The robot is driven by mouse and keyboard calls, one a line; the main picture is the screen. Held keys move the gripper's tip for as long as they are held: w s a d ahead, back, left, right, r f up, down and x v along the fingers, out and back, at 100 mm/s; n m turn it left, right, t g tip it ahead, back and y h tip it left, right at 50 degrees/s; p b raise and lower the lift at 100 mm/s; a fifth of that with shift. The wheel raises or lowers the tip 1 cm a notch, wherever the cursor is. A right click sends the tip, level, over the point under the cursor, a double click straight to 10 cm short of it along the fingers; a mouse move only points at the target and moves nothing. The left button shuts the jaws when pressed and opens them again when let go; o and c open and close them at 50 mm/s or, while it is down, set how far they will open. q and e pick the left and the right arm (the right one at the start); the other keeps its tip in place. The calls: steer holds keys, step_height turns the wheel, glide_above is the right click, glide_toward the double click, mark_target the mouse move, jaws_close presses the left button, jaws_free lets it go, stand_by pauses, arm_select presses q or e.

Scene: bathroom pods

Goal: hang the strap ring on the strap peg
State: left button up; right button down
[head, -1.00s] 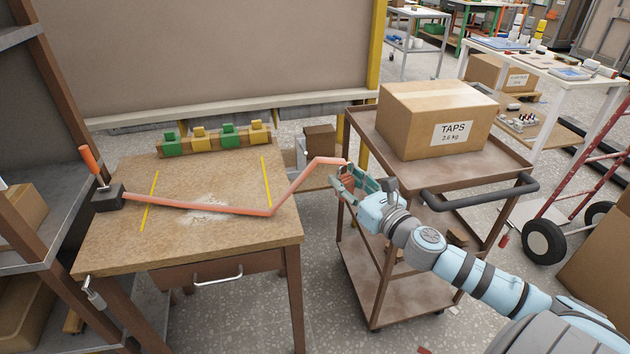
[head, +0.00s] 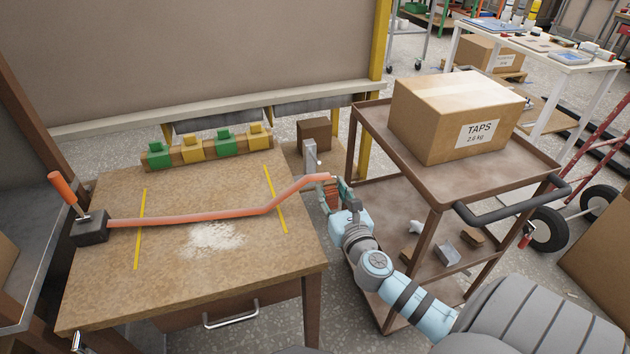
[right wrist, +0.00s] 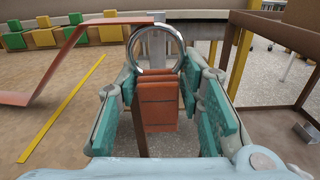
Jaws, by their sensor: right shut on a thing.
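The orange-pink strap (head: 200,217) runs from a dark block with an orange handle (head: 91,228), across the worktable, and rises at its right end to my right gripper (head: 335,192). The metal strap ring (right wrist: 134,50) stands upright beyond the fingers in the right wrist view, at the strap's end. My right gripper (right wrist: 160,92) is shut on the ring's orange tab (right wrist: 158,108). A grey upright post (head: 311,156), perhaps the strap peg, stands beyond the table's right edge. It shows through the ring in the wrist view; I cannot tell whether they touch. My left gripper is out of view.
The worktable (head: 190,270) carries yellow lines, white powder and a rail of green and yellow blocks (head: 208,146) at its back. A brown cart (head: 450,195) with a TAPS box (head: 455,115) stands close on the right. A yellow post (head: 375,70) rises behind.

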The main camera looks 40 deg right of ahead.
steer(key=shift+d, duration=0.15)
steer(key=shift+r, duration=0.1)
steer(key=shift+w+r, duration=0.1)
steer(key=shift+w, duration=0.2)
steer(key=w, duration=0.2)
steer(key=b, duration=0.1)
steer(key=shift+w+d+f, duration=0.25)
steer(key=shift+w, duration=0.15)
steer(key=shift+w+d+b, duration=0.3)
steer(key=shift+w, duration=0.3)
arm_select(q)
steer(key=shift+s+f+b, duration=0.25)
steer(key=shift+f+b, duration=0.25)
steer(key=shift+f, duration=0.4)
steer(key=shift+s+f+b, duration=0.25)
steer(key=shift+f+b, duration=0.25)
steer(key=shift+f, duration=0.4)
arm_select(e)
steer(key=shift+f+x, duration=0.2)
steer(key=shift+x, duration=0.75)
steer(key=shift+f+x, duration=0.2)
steer(key=shift+x, duration=0.75)
steer(key=shift+f+x, duration=0.2)
steer(key=shift+x, duration=0.75)
